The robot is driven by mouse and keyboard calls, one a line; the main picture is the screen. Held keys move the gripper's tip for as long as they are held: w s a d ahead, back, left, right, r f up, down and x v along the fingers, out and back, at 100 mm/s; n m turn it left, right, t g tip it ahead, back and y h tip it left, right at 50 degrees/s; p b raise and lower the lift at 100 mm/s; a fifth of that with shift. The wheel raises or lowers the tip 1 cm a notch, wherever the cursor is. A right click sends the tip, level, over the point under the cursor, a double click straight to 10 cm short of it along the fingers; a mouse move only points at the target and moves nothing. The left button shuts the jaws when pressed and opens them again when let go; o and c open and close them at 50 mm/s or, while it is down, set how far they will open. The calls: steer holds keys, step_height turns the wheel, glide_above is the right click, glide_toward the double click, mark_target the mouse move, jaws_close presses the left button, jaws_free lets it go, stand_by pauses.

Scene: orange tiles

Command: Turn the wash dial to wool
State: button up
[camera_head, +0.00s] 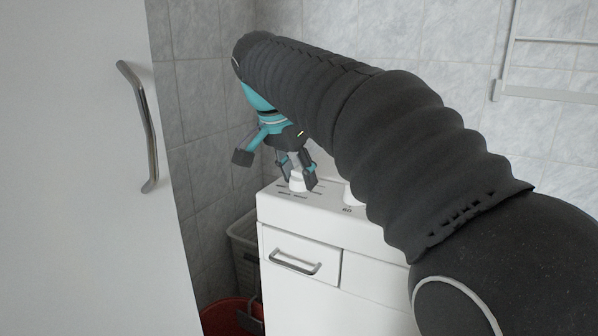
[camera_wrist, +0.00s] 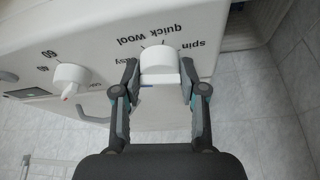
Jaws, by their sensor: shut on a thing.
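The white wash dial (camera_wrist: 158,62) sits on the washing machine's top panel (camera_wrist: 105,25). In the wrist view, printed labels reading spin, quick, wool and easy curve around its far side, upside down. My gripper (camera_wrist: 158,82) is shut on the dial, with one finger on each side of it. In the head view, my gripper (camera_head: 298,178) points down over the machine's left end, around the white dial (camera_head: 298,184). The dial's pointer cannot be made out, so its setting is unclear.
A second white dial (camera_wrist: 70,78) with a red mark and numbers stands beside the wash dial. The detergent drawer (camera_head: 297,262) is closed below. A white door (camera_head: 85,200) stands at the left. A basket (camera_head: 242,250) and red tub (camera_head: 228,318) lie beside the machine.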

steer(key=m+g, duration=0.1)
steer(key=m, duration=0.3)
steer(key=shift+w+a+f+m+g+h, duration=0.1)
steer(key=shift+m+g+h, duration=0.2)
steer(key=shift+g+h, duration=0.1)
steer(key=shift+m+g, duration=0.9)
steer(key=shift+m, duration=1.6)
steer(key=o, duration=1.1)
steer(key=shift+o, duration=0.2)
